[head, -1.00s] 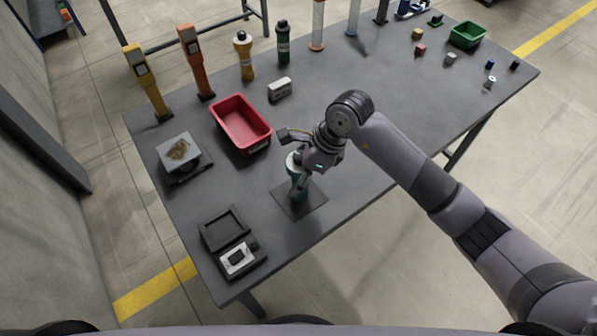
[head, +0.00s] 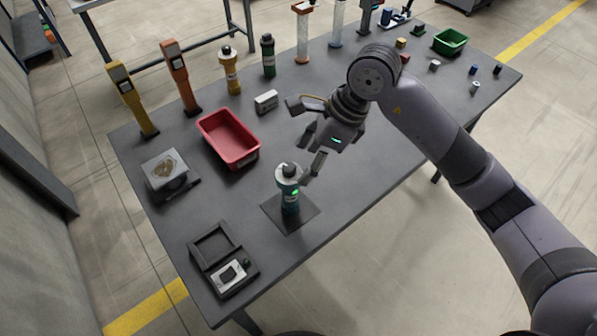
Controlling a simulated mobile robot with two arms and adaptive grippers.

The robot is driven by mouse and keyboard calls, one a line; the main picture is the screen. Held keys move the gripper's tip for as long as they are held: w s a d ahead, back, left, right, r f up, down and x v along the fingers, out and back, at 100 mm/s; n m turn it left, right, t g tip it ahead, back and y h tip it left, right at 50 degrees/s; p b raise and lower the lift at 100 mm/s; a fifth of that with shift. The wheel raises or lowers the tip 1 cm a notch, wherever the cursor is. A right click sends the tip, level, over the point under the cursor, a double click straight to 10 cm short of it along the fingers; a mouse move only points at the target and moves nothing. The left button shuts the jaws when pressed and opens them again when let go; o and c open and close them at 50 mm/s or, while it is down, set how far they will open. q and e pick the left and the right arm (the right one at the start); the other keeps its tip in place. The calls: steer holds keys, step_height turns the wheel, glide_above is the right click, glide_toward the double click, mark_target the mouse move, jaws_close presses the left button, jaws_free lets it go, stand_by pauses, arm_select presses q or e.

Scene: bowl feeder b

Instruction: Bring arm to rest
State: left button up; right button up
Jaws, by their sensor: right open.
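My right gripper (head: 308,145) is open and empty above the table (head: 340,190). It is up and to the right of a green and white bottle-like device (head: 289,190) with a dark top and a small green light. The device stands upright on a dark square mat (head: 302,216). One finger's tip appears close to the device's top right in the picture; I cannot tell the exact gap. My left gripper is not in view.
A red bin (head: 229,138), a scale-like block (head: 165,170) and an open dark case (head: 222,258) lie to the left. Yellow (head: 132,100) and orange (head: 180,78) handheld tools stand behind. A green bin (head: 450,42) and several small blocks sit far right. The table's front right is clear.

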steer(key=shift+d+r, duration=0.25)
steer(key=shift+r, duration=0.35)
